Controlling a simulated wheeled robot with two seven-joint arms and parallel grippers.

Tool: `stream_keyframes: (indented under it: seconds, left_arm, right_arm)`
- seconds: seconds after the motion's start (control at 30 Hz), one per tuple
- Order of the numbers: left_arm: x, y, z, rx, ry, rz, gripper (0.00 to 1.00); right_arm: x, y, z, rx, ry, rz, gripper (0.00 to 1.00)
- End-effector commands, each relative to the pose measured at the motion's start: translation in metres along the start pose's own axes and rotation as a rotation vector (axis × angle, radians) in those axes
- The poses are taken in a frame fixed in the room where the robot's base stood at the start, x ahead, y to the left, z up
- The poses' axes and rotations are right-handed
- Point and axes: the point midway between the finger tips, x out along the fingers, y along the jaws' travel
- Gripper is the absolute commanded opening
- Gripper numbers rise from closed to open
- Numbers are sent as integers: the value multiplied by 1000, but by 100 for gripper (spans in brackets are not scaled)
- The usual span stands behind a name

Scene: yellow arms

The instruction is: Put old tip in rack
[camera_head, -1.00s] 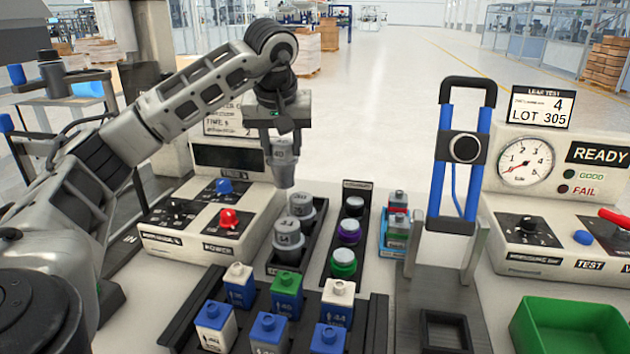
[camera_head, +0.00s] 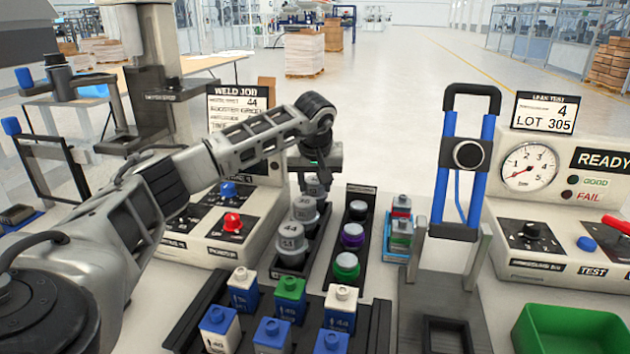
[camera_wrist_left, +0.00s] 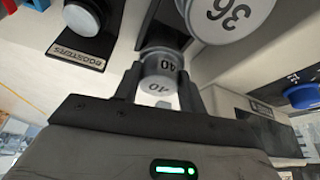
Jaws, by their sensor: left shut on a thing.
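My left gripper (camera_head: 315,180) is shut on a grey tip marked 40 (camera_wrist_left: 158,68), which also shows in the head view (camera_head: 314,187). The tip is at the far end of the dark tip rack (camera_head: 322,222), behind the other tips. I cannot tell whether its lower end is fully seated. A grey tip marked 36 (camera_wrist_left: 230,14) stands nearer in the rack, also visible in the head view (camera_head: 304,209). A grey tip marked 44 (camera_head: 291,240) stands in the nearest place. My right gripper is not in view.
The boosters rack (camera_head: 343,272) with black, purple and green tops stands just right of the tip rack. The control box (camera_head: 190,248) with blue and red knobs stands left. Several capped bottles (camera_head: 290,297) stand in front. A green bin (camera_head: 570,330) is at front right.

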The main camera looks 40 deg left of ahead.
Motion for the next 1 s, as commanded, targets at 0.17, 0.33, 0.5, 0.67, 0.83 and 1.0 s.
stream_keyframes:
  seconds: [0.17, 0.33, 0.5, 0.67, 0.83, 1.0]
  left_arm:
    - [-2, 0, -1, -1, 3, 3, 6]
    - [1, 0, 0, -1, 1, 1, 60]
    - [1, 0, 0, -1, 1, 1, 62]
    - [-1, 0, -1, -1, 1, 2, 62]
    - [-21, 0, -2, 0, 4, 5, 62]
    - [-58, 1, -2, 0, 6, 5, 62]
  right_arm:
    - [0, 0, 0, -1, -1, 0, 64]
    - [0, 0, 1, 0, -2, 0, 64]
    - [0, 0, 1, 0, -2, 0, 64]
    - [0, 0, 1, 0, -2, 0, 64]
    - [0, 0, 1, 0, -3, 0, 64]
    - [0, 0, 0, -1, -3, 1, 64]
